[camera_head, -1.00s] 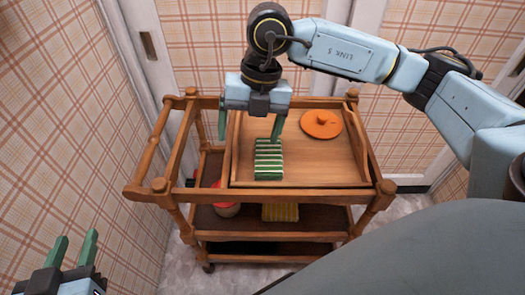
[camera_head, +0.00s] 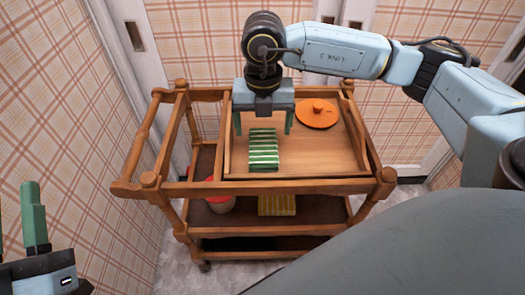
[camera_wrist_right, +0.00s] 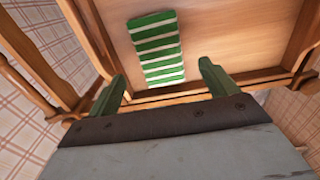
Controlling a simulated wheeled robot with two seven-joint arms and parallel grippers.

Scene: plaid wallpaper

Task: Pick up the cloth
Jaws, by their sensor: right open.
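The cloth (camera_head: 263,151) is green and white striped and lies folded on the wooden tray (camera_head: 310,168) on top of the cart. It also shows in the right wrist view (camera_wrist_right: 156,47), beyond and between the fingertips. My right gripper (camera_head: 263,126) is open and empty, at the far end of the cloth, with its green fingers on either side. In the right wrist view the right gripper (camera_wrist_right: 165,85) shows a wide gap between its fingers, with nothing held. My left gripper (camera_head: 32,220) is partly cut off at the lower left, away from the cart; one finger shows clearly.
An orange round lid (camera_head: 317,114) lies on the tray, right of the cloth. The wooden cart (camera_head: 150,182) has raised rails. A red-topped pot (camera_head: 220,201) and a yellow striped cloth (camera_head: 277,204) sit on the shelf below. Plaid walls stand close by.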

